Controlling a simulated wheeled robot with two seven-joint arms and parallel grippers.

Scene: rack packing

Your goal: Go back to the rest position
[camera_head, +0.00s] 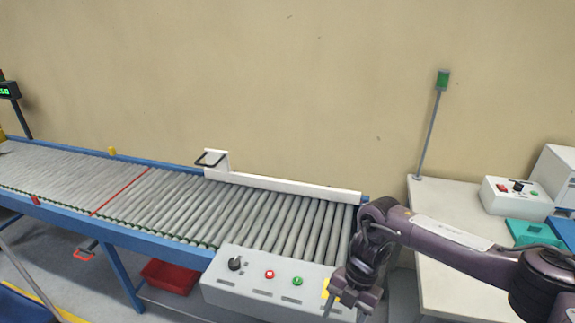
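My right arm comes in from the right, bent over the gap between the conveyor and the side table. My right gripper (347,309) points down at the right end of the grey control box (252,283). Its fingers look spread apart, with nothing visible between them. The lower edge of the picture cuts close to the fingertips. My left gripper is not in view.
A roller conveyor (190,200) with blue rails runs across the left and middle. A side table (455,195) at the right bears a switch box (516,196) and a teal item (535,233). A thin pole (430,135) stands there. A red bin (170,276) sits below the conveyor.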

